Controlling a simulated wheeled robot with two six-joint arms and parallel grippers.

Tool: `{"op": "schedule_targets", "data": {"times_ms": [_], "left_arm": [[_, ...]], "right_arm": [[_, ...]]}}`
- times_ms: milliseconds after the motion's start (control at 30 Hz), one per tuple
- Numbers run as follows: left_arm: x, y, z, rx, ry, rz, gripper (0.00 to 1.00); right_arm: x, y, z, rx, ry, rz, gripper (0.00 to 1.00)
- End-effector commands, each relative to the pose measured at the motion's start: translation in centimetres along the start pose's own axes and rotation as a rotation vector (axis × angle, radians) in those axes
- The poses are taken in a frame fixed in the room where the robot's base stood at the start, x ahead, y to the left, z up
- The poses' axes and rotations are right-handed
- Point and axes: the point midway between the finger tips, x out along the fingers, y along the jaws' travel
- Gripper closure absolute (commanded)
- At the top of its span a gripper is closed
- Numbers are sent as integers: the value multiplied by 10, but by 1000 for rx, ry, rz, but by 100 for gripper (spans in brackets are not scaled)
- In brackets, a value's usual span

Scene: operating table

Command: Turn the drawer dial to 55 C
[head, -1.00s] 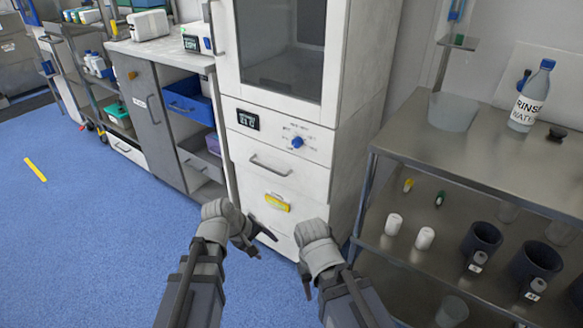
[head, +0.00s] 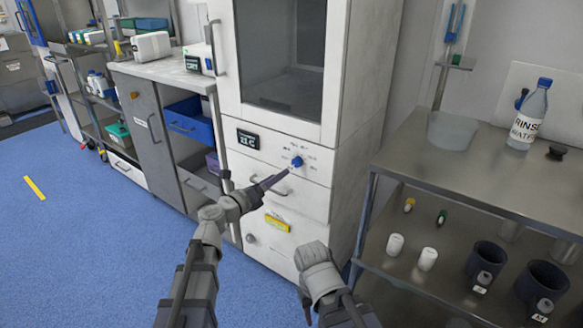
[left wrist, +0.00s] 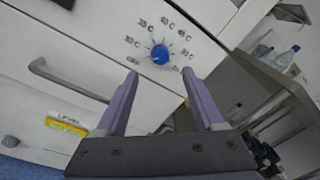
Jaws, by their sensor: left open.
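The blue drawer dial (head: 297,162) is on the white drawer front of the tall cabinet, and it also shows in the left wrist view (left wrist: 160,54). Printed marks ring it, among them OFF, 30 C, 35 C, 40 C and 45 C; those at the lower right are too small to read surely. I cannot tell which mark the dial points to. My left gripper (head: 268,183) is raised toward the dial from below left. In the left wrist view its two purple fingers (left wrist: 160,74) are apart and empty, with the dial beyond the gap, untouched. My right gripper (head: 306,300) hangs low; its fingers are unclear.
A drawer handle (left wrist: 65,80) lies left of the dial. A dark display (head: 248,139) is above left of it. A yellow label (head: 277,223) marks the drawer below. A steel shelf table (head: 420,150) with bottle and cups stands close at right. Blue floor is open at left.

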Motion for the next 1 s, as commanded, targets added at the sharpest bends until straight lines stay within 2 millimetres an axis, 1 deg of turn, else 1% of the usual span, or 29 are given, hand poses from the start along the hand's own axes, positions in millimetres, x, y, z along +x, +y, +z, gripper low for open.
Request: {"op": "schedule_targets", "data": {"times_ms": [167, 267, 600, 700, 967, 1000], "left_arm": [[7, 0, 0, 3, 2, 0, 30], [17, 1, 0, 4, 3, -1, 30], [68, 1, 0, 5, 3, -1, 30], [77, 0, -1, 6, 4, -2, 30], [78, 0, -1, 6, 3, -1, 30], [78, 0, -1, 6, 3, -1, 32]], "right_arm": [[0, 0, 0, 0, 0, 0, 50], [0, 0, 0, 0, 0, 0, 50], [0, 0, 0, 0, 0, 0, 50], [0, 0, 0, 0, 0, 0, 50], [0, 0, 0, 0, 0, 0, 50], [0, 0, 0, 0, 0, 0, 50]]}}
